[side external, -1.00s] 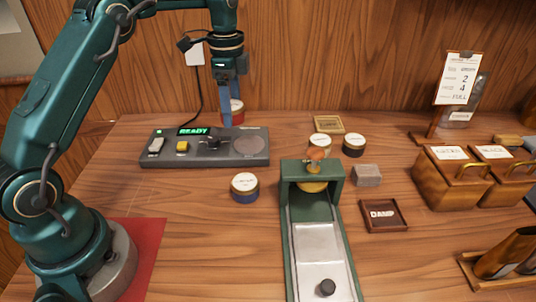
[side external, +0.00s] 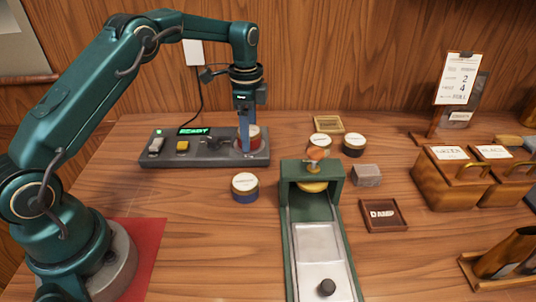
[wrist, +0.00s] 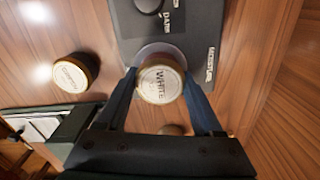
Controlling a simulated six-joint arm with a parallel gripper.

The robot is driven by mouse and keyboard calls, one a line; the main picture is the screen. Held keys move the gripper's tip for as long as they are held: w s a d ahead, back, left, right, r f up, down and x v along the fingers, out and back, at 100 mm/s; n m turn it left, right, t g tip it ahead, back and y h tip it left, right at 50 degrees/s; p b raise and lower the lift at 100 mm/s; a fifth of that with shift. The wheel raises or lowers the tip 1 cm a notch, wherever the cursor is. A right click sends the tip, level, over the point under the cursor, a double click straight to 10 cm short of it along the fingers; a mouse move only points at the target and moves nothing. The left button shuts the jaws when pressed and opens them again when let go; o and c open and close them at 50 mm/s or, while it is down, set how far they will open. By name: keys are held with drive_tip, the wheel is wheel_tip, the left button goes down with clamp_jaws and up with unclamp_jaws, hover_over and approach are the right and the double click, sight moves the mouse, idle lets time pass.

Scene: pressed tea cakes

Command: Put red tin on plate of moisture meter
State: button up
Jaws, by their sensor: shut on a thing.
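The red tin (side external: 254,134), with a pale lid, is held upright between the blue fingers of my gripper (side external: 246,138). In the wrist view the lid of the tin (wrist: 160,84) reads "WHITE", and my gripper (wrist: 160,77) has a finger on each side of it. The moisture meter (side external: 210,157) is a dark box with a lit "READY" display. Its round grey plate (wrist: 147,50) lies beneath the tin and is partly covered by it. I cannot tell whether the tin's base touches the plate.
A blue tin (side external: 245,190) stands in front of the meter. A green press (side external: 312,205) is to the right, with a dark tin (side external: 354,146) behind it. A "DAMP" tray (side external: 383,216) and wooden boxes (side external: 455,180) lie farther right.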

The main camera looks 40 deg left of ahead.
drive_tip(key=o, duration=1.4)
drive_tip(key=shift+r, duration=3.9)
drive_tip(key=s+d+r+n+t, duration=0.3)
drive_tip(key=s+d+r+n, duration=0.15)
drive_tip(key=s+r, duration=0.45)
drive_tip(key=s+f+n+t, duration=0.1)
drive_tip(key=s+n, duration=0.1)
drive_tip(key=s, duration=0.2)
drive_tip(key=s+d+f+n, duration=0.1)
drive_tip(key=s+f+n, duration=0.1)
drive_tip(key=s, duration=0.3)
drive_tip(key=s+d+f+n+t, duration=0.1)
drive_tip(key=s+n, duration=0.1)
drive_tip(key=s, duration=0.3)
drive_tip(key=shift+s+d+f+n+t, duration=0.1)
drive_tip(key=shift+d+f+n+t, duration=0.05)
drive_tip(key=shift+f+n+t, duration=0.2)
